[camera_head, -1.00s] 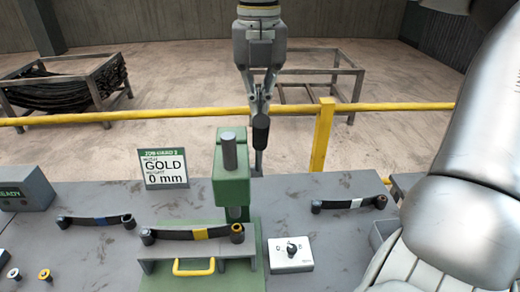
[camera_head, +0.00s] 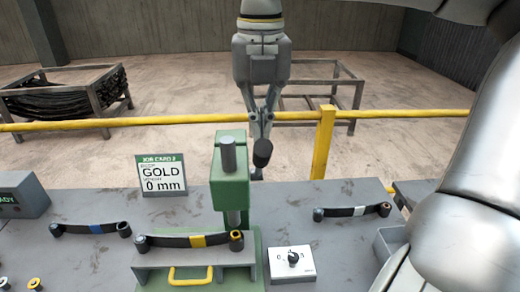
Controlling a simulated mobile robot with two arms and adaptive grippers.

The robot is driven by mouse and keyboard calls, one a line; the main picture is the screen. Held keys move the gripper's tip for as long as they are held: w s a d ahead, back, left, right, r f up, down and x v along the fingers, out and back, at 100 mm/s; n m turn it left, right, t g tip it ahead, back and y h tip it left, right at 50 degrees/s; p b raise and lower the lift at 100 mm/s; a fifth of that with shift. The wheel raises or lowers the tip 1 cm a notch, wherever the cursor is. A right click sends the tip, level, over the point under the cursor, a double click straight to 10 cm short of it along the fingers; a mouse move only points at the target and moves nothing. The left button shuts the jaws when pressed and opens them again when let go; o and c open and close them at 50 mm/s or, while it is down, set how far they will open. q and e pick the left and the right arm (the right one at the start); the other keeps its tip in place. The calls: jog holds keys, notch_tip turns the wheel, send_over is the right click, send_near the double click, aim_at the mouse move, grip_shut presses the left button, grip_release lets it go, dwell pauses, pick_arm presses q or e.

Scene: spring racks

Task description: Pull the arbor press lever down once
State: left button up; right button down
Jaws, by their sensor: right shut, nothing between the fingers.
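The green arbor press (camera_head: 229,183) stands at the middle of the bench with a grey ram on top. Its lever shows as a grey rod with a black grip (camera_head: 262,153) just right of the press head. My right gripper (camera_head: 262,134) points down at the top of the black grip, shut, with nothing between its fingers; whether it touches the grip I cannot tell. A leaf spring with a gold band (camera_head: 198,240) lies across the grey fixture (camera_head: 150,274) in front of the press. My left gripper is not in view.
A job card (camera_head: 162,175) reading "GOLD 0 mm" stands left of the press. A blue-banded spring (camera_head: 94,229) and a white-banded spring (camera_head: 358,211) lie on the bench. A dial box (camera_head: 291,262) sits front right. A yellow rail (camera_head: 400,114) runs behind the bench.

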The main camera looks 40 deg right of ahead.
aim_at(263, 163)
jog(key=shift+s+a+f+b, duration=0.35)
jog(key=shift+s+f+b, duration=0.05)
jog(key=shift+f+b, duration=0.2)
jog(key=shift+s+a+f+b, duration=0.35)
jog(key=shift+s+f+b, duration=0.05)
jog(key=shift+f+b, duration=0.2)
jog(key=shift+s+a+f, duration=0.1)
jog(key=shift+s, duration=0.1)
jog(key=shift+f, duration=0.1)
jog(key=shift+s+a+f+b, duration=0.2)
jog(key=shift+f+b, duration=0.2)
jog(key=shift+b, duration=0.15)
jog(key=shift+s+a+f+b, duration=0.15)
jog(key=shift+f+b, duration=0.25)
jog(key=shift+b, duration=0.1)
jog(key=shift+s+a+f+b, duration=0.25)
jog(key=shift+s+f+b, duration=0.05)
jog(key=shift+f+b, duration=0.2)
jog(key=shift+s+a+f+b, duration=0.2)
jog(key=shift+s+f+b, duration=0.05)
jog(key=shift+f+b, duration=0.25)
jog(key=shift+s+a+f+b, duration=0.15)
jog(key=shift+s+f+b, duration=0.05)
jog(key=shift+f+b, duration=0.45)
jog(key=shift+s+a+f+b, duration=0.15)
jog(key=shift+f+b, duration=0.5)
jog(key=shift+f, duration=0.05)
jog(key=shift+s+a+f+b, duration=0.15)
jog(key=shift+s+f+b, duration=0.05)
jog(key=shift+f+b, duration=0.45)
